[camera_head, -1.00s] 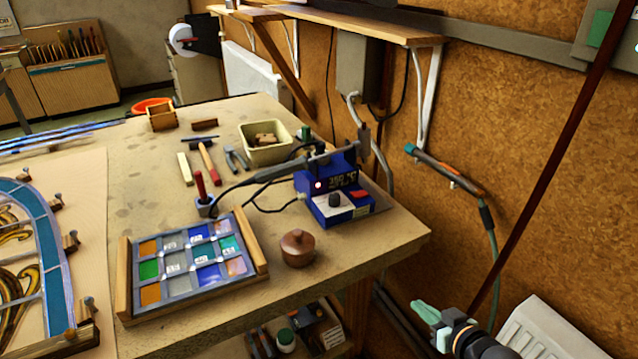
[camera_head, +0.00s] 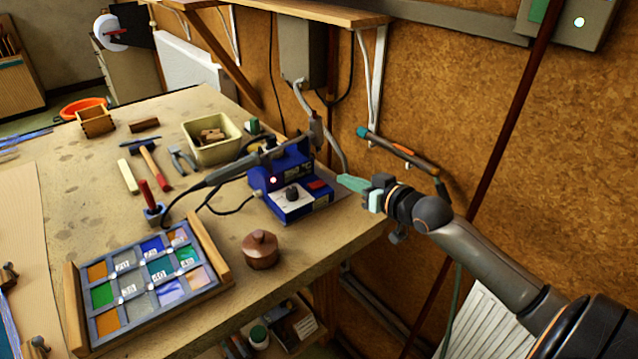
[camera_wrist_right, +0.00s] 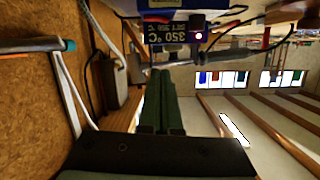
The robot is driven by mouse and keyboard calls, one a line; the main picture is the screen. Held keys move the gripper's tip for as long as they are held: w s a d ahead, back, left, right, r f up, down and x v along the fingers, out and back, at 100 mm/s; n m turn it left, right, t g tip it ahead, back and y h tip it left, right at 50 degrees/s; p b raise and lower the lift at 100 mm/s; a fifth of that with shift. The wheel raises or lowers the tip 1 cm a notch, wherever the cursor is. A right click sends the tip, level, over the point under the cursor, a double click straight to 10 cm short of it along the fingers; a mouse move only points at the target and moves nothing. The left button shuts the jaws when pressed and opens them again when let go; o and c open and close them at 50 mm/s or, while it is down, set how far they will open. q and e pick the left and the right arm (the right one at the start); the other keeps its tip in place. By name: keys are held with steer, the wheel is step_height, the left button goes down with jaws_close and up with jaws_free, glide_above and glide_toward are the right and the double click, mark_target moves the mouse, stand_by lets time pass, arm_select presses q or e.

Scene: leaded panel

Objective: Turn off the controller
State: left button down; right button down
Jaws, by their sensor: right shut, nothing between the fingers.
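The controller (camera_head: 302,200) is a blue box with a dark knob (camera_head: 292,193), a red rocker switch (camera_head: 318,184) and a lit red light, near the bench's right edge. In the right wrist view its display (camera_wrist_right: 166,33) reads 350 °C, with the red light (camera_wrist_right: 198,36) lit beside it. My right gripper (camera_head: 345,181) has pale green fingers, shut and empty. Its tips are just right of the controller, close to the red switch; I cannot tell whether they touch. It also shows in the right wrist view (camera_wrist_right: 161,82). My left gripper is out of view.
A soldering iron (camera_head: 228,172) rests across the controller's left side, with cables around it. A brown lidded pot (camera_head: 260,250) stands in front. A glass sample tray (camera_head: 112,328) lies front left. The cork wall (camera_head: 460,110) and a hanging torch (camera_head: 400,150) are behind.

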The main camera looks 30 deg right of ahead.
glide_above(320, 193)
steer(key=shift+s+d+f, duration=0.15)
steer(key=shift+s+f, duration=0.05)
steer(key=shift+f, duration=0.35)
steer(key=shift+s+d+f, duration=0.1)
steer(key=shift+s+f, duration=0.1)
steer(key=shift+f, duration=0.35)
steer(key=f, duration=0.3)
steer(key=shift+w+a, duration=0.2)
steer(key=shift+w, duration=0.1)
steer(key=shift+f, duration=0.6)
